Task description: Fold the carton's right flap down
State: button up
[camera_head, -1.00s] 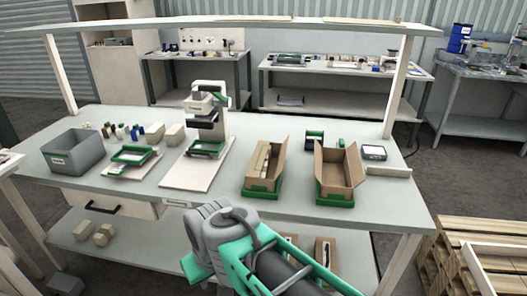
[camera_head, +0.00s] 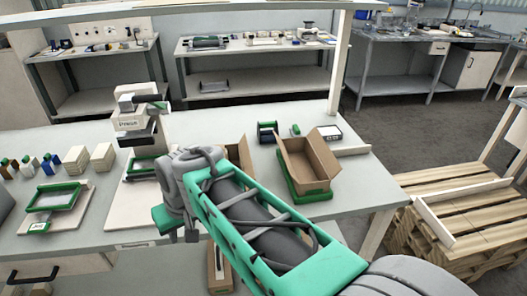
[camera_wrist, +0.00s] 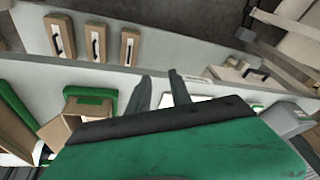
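An open brown carton (camera_head: 322,160) stands in a green tray (camera_head: 308,196) toward the right end of the bench. Its flaps stand up, and its inside looks empty. A second carton is mostly hidden behind my arm in the head view; a bit of its cardboard (camera_head: 232,153) shows. In the wrist view an open carton (camera_wrist: 52,132) shows at the left, partly covered by my gripper body. My gripper (camera_wrist: 161,78) has its two fingers apart with nothing between them. It is beside the cartons and touches neither. In the head view its fingertips are hard to make out.
A press-like machine (camera_head: 137,120) stands left of my arm. A green-framed tray (camera_head: 58,197) and small blocks (camera_head: 102,157) lie further left. Behind the carton are a dark-and-green roll holder (camera_head: 267,132) and a scale-like device (camera_head: 328,134). A pallet (camera_head: 460,205) stands right.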

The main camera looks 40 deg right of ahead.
jog(key=w+d+r+m+p, duration=0.1)
jog(key=w+d+r+m, duration=0.15)
jog(key=w+d, duration=0.35)
jog(key=m+t+y+p, duration=0.1)
jog(key=m+t+p, duration=0.2)
jog(key=m, duration=0.1)
send_near(246, 159)
jog(key=x, duration=0.7)
jog(key=shift+w+d+f, duration=0.25)
jog(key=shift+w, duration=0.05)
jog(key=shift+c, duration=0.5)
grip_shut()
